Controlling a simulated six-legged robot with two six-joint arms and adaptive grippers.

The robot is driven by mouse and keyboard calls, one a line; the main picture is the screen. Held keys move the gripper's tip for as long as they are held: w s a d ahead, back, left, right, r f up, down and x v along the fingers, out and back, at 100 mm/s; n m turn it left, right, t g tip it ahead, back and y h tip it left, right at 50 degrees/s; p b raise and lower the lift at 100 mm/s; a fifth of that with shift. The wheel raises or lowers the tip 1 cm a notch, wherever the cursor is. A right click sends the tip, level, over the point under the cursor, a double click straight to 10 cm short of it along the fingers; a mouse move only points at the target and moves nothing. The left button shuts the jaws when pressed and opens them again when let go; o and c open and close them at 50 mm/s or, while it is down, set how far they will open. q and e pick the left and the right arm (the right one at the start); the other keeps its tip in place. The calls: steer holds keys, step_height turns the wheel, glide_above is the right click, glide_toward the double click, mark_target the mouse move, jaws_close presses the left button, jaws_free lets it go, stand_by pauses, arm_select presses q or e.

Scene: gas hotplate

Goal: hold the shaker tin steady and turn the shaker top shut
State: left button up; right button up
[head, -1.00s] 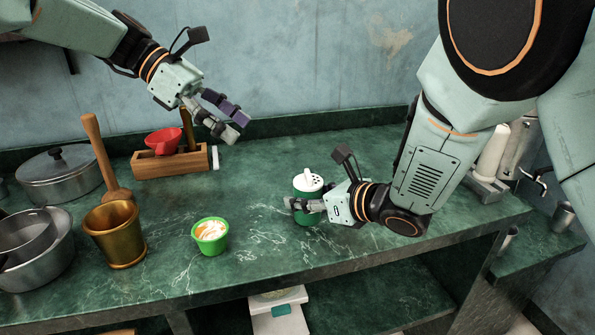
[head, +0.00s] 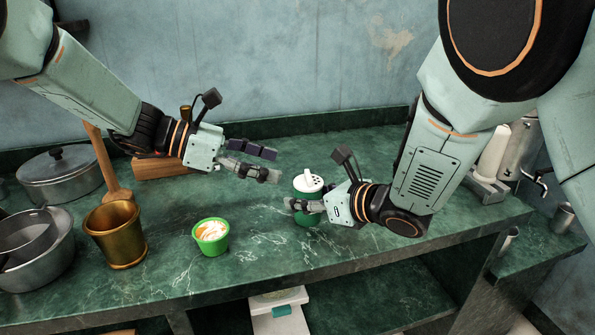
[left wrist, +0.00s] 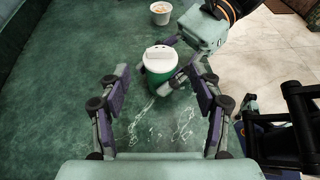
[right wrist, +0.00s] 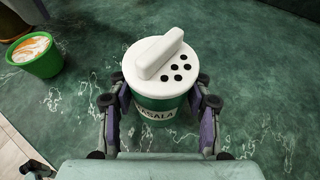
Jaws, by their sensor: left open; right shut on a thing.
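The shaker tin (head: 304,218) is green and stands upright on the counter, with lettering on its side in the right wrist view (right wrist: 158,106). Its white shaker top (head: 308,182) has a raised grip bar and several dark holes on one side, seen uncovered in the right wrist view (right wrist: 165,66). My right gripper (head: 290,204) is shut on the tin's body, below the top. My left gripper (head: 277,165) is open and empty, up and left of the top and apart from it. In the left wrist view the top (left wrist: 160,58) lies ahead, between the open fingers.
A green cup (head: 211,238) with white and orange contents stands left of the tin. A brass mortar (head: 115,235), pots (head: 60,175) and a wooden box (head: 165,166) are farther left. The counter's front edge is near the tin. Bare counter lies behind it.

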mark_target(307, 174)
arm_select(q)
steer(key=x, duration=0.6)
steer(key=shift+d+f, duration=0.1)
steer(key=shift+d, duration=0.15)
steer(key=shift+c, duration=0.4)
steer(key=c, duration=1.1)
